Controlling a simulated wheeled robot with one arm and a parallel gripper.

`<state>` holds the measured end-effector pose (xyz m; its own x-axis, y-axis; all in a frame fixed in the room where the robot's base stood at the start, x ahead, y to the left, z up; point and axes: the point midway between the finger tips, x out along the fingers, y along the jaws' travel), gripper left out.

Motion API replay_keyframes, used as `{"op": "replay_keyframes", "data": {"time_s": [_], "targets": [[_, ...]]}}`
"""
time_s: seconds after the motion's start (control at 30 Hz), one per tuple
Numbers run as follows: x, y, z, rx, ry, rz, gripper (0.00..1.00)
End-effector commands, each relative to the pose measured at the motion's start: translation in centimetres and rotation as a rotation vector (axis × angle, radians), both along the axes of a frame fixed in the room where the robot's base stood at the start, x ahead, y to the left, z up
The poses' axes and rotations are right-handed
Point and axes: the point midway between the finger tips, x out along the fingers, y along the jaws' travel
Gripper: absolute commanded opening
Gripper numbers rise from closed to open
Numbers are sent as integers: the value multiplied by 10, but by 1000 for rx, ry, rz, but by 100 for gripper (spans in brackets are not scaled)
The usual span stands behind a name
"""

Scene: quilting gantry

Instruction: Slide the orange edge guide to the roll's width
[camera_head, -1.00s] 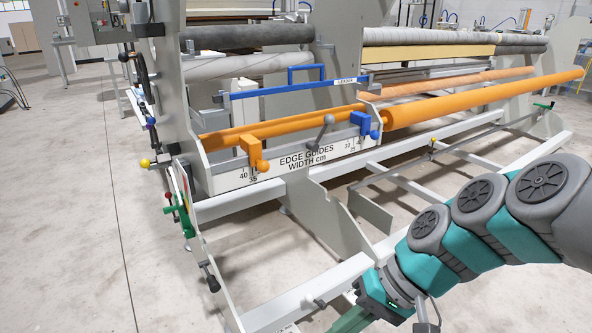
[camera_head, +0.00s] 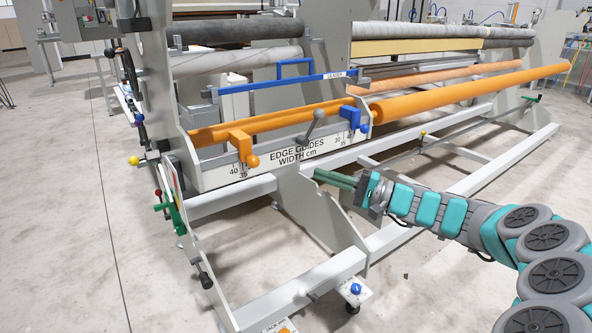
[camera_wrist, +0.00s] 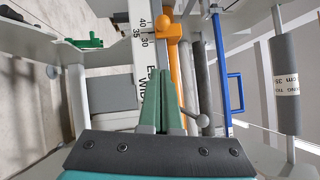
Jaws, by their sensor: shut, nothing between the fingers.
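The orange edge guide (camera_head: 241,146) sits on the white scale rail (camera_head: 281,157) near the left end, close to the 40 and 35 marks. It has a round orange knob on its front. The guide also shows upper middle in the wrist view (camera_wrist: 169,31). A blue edge guide (camera_head: 350,117) sits farther right on the same rail. An orange roll (camera_head: 290,117) lies behind the rail. My gripper (camera_head: 318,176) is shut and empty, in front of and below the rail, to the right of the orange guide and apart from it. Its green fingers also show in the wrist view (camera_wrist: 160,85).
A grey clamp lever (camera_head: 315,123) stands on the rail between the two guides. A blue bar labelled LEADER (camera_head: 290,84) runs above. A grey upright plate (camera_head: 330,215) and white frame beams (camera_head: 300,290) lie below. Open floor is at the left.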

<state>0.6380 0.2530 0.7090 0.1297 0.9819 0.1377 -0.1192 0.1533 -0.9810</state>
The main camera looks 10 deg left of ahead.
Motion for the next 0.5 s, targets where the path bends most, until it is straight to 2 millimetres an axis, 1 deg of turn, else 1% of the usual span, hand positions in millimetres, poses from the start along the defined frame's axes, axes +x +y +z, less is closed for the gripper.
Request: {"op": "replay_keyframes", "data": {"time_s": [0.17, 0.5], "targets": [[1, 29, 5, -1, -1, 8, 0], [9, 94, 14, -3, -1, 7, 0]]}}
